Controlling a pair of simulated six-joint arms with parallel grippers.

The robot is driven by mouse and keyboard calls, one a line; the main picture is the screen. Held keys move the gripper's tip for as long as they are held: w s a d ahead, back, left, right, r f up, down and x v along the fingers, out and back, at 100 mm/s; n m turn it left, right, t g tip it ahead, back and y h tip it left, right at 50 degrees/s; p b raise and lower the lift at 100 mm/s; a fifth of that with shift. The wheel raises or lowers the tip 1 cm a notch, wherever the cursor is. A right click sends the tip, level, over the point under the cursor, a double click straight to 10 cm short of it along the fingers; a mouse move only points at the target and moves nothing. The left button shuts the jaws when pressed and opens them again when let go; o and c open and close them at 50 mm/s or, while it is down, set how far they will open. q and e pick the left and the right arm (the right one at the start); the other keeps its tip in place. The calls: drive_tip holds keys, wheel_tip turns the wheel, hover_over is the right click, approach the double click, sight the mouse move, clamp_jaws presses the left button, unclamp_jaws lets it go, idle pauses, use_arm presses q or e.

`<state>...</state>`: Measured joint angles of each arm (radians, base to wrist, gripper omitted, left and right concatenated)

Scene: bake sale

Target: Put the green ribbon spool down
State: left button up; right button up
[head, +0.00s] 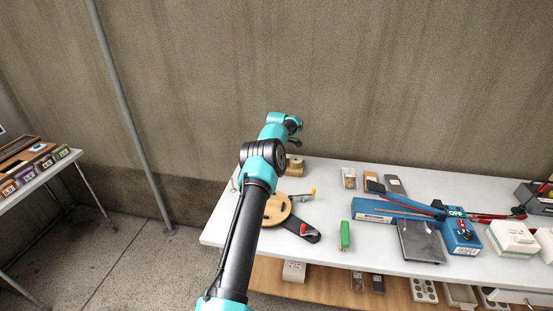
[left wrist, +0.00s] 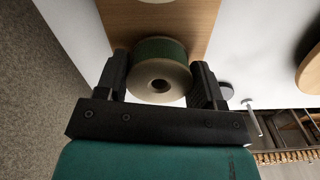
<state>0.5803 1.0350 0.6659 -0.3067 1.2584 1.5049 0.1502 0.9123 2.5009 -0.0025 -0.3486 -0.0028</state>
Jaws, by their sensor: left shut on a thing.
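The green ribbon spool (left wrist: 160,48) is between the two dark fingers of my left gripper (left wrist: 161,78) in the left wrist view. Its pale round end with a hole faces the camera, and green ribbon shows around its far side. The gripper is shut on it. A wooden piece (left wrist: 197,28) lies behind the spool; I cannot tell whether they touch. In the head view my left gripper (head: 294,140) is over the back left of the table, and I cannot make out the spool there. My right gripper is not in view.
On the white table (head: 330,180), a wooden item (head: 295,166) stands near the gripper. A round wooden board (head: 277,209), a green item (head: 345,235), a blue sealer (head: 400,208) and a scale (head: 420,241) stand forward and right. A wall rises behind.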

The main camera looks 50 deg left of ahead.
use_arm(q)
drive_tip(key=shift+f, duration=0.3)
drive_tip(key=o, duration=0.9)
wheel_tip(320, 180, up, 12)
drive_tip(key=shift+r, duration=0.15)
idle(0.8)
